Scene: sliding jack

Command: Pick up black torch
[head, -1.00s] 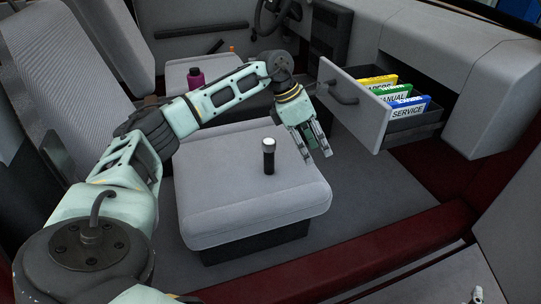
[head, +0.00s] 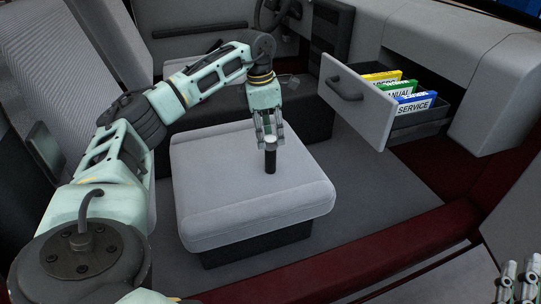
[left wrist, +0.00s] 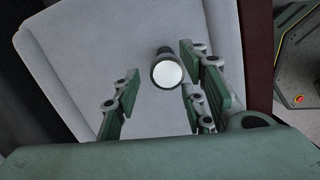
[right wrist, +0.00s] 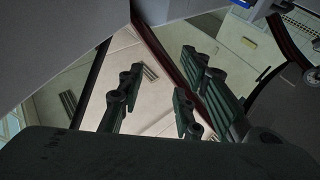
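The black torch (head: 270,158) stands upright on the grey padded seat (head: 245,205), its light end up. In the left wrist view the torch (left wrist: 167,70) shows from above with its pale lens facing the camera, nearer the right-hand fingers. My left gripper (head: 270,138) is open and points down at the torch top from behind. In the left wrist view its fingers (left wrist: 158,103) are spread apart with nothing held between them. My right gripper (head: 515,275) is at the lower right corner of the head view. In the right wrist view its fingers (right wrist: 153,98) are open and empty.
An open drawer (head: 358,105) with yellow, green and blue folders (head: 400,90) is at the right. The seat top around the torch is clear. A dark red sill (head: 310,262) runs along the front. A seat back (head: 70,90) is at the left.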

